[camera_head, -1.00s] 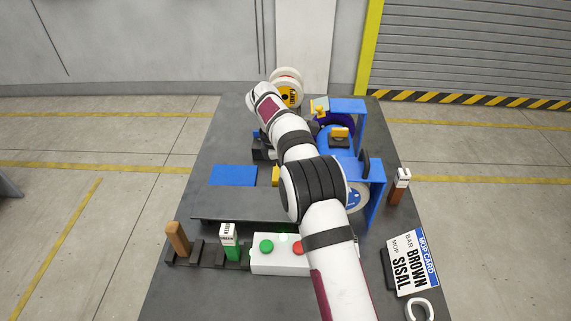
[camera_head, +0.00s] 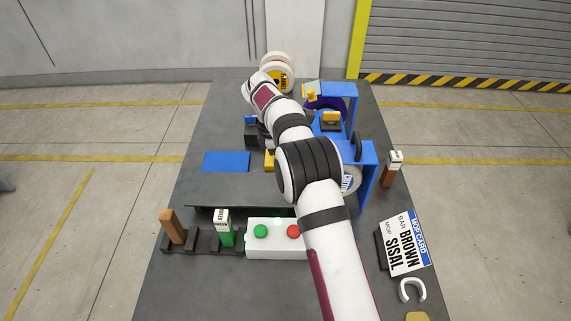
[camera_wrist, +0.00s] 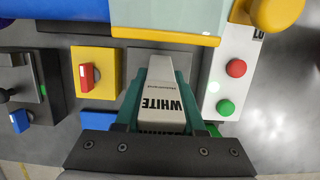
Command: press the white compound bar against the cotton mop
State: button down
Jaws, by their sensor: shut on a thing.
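My gripper (camera_wrist: 159,98) is shut on the white compound bar (camera_wrist: 160,88), with a teal finger on each side of it. The bar's "WHITE" label faces the wrist camera, and its far end points to a dark strip below a yellow edge. A pale greenish panel (camera_wrist: 168,17) lies beyond that edge; I cannot see the bar touching a mop. In the head view my arm hides the gripper and bar. A pale wheel with a blue label (camera_head: 351,180) shows at the right end of the blue machine (camera_head: 329,124). I cannot tell whether it is the cotton mop.
A control box with green and red buttons (camera_head: 278,250) stands in front. A rack (camera_head: 194,247) holds brown and green bars. Another brown bar (camera_head: 391,170) stands right. The mop card (camera_head: 404,243) reads brown and sisal. Spare wheels (camera_head: 277,73) stand at the back. A blue pad (camera_head: 226,162) lies left.

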jog(key=shift+d, duration=1.25)
dwell(2.2)
jog(key=shift+a, duration=0.1)
jog(key=shift+a, duration=1.7)
jog(key=shift+a, duration=2)
jog(key=shift+r, duration=0.1)
jog(key=d+v, duration=0.1)
jog(key=v, duration=0.6)
jog(key=shift+d+r, duration=0.35)
jog(key=shift+r, duration=0.15)
